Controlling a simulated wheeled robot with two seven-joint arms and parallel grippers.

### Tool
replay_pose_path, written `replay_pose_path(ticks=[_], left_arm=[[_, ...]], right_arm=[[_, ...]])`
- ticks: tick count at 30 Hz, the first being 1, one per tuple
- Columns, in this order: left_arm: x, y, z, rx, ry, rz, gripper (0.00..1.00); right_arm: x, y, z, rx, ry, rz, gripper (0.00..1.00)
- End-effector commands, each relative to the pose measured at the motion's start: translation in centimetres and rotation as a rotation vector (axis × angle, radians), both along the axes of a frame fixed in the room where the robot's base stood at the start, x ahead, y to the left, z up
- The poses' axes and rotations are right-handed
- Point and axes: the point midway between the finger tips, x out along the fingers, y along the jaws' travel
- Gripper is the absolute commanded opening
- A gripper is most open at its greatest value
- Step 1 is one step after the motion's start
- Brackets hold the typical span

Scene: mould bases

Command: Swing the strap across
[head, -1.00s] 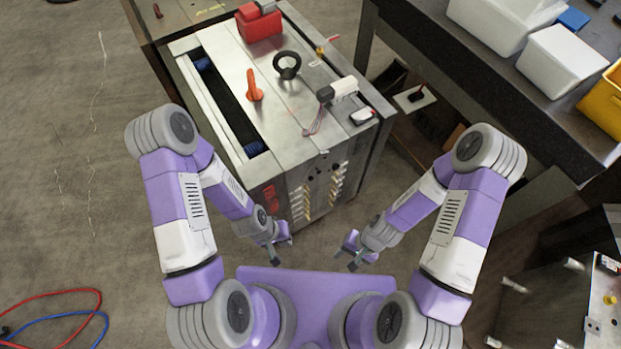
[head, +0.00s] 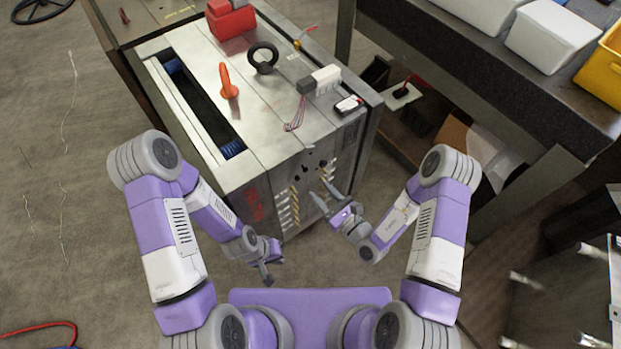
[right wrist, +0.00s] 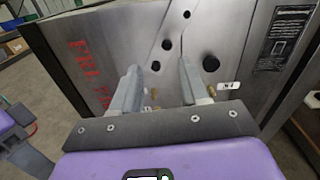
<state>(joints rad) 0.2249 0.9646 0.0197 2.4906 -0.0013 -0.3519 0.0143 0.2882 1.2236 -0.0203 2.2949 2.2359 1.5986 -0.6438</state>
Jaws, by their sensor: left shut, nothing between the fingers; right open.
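The steel mould base (head: 285,135) stands in front of me, its front face (head: 262,180) towards me. That face bears dark holes, rows of brass fittings (head: 291,208) and red lettering; the right wrist view shows the face close up (right wrist: 215,35). I cannot clearly make out the strap on it. My right gripper (head: 320,192) is open, its fingers pointing at the front face near the holes; in the right wrist view nothing shows between its fingers (right wrist: 160,70). I cannot tell if they touch the face. My left gripper (head: 266,274) is shut and empty, lower, before the block.
On the block's top are an orange handle (head: 228,82), a black lifting ring (head: 263,58), a red box (head: 231,20) and a grey-white device (head: 319,80). A dark bench (head: 440,50) with bins stands at right. The floor at left is mostly clear.

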Motion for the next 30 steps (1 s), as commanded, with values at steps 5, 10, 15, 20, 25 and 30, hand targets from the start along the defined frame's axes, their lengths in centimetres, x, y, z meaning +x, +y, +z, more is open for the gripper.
replay_pose_path(ticks=[5,10,15,20,25,30], left_arm=[[0.0,0.0,-0.5,0.0,0.0,0.0,0.0],[0.0,0.0,-1.1,0.0,0.0,0.0,0.0],[0.0,0.0,-1.5,0.0,0.0,0.0,0.0],[0.0,0.0,-1.7,0.0,0.0,0.0,0.0],[0.0,0.0,-1.7,0.0,0.0,0.0,0.0],[0.0,0.0,-1.7,0.0,0.0,0.0,0.0]], right_arm=[[1.6,0.2,-0.1,-0.006,-0.016,-0.039,0.44],[3.8,1.8,-0.1,-0.005,-0.015,-0.037,0.44],[5.7,3.2,-0.1,-0.004,-0.013,-0.037,0.44],[6.5,3.8,-0.1,-0.004,-0.01,-0.039,0.44],[6.6,3.8,0.0,-0.003,-0.009,-0.039,0.44],[6.5,3.8,-0.1,-0.003,-0.009,-0.038,0.32]])
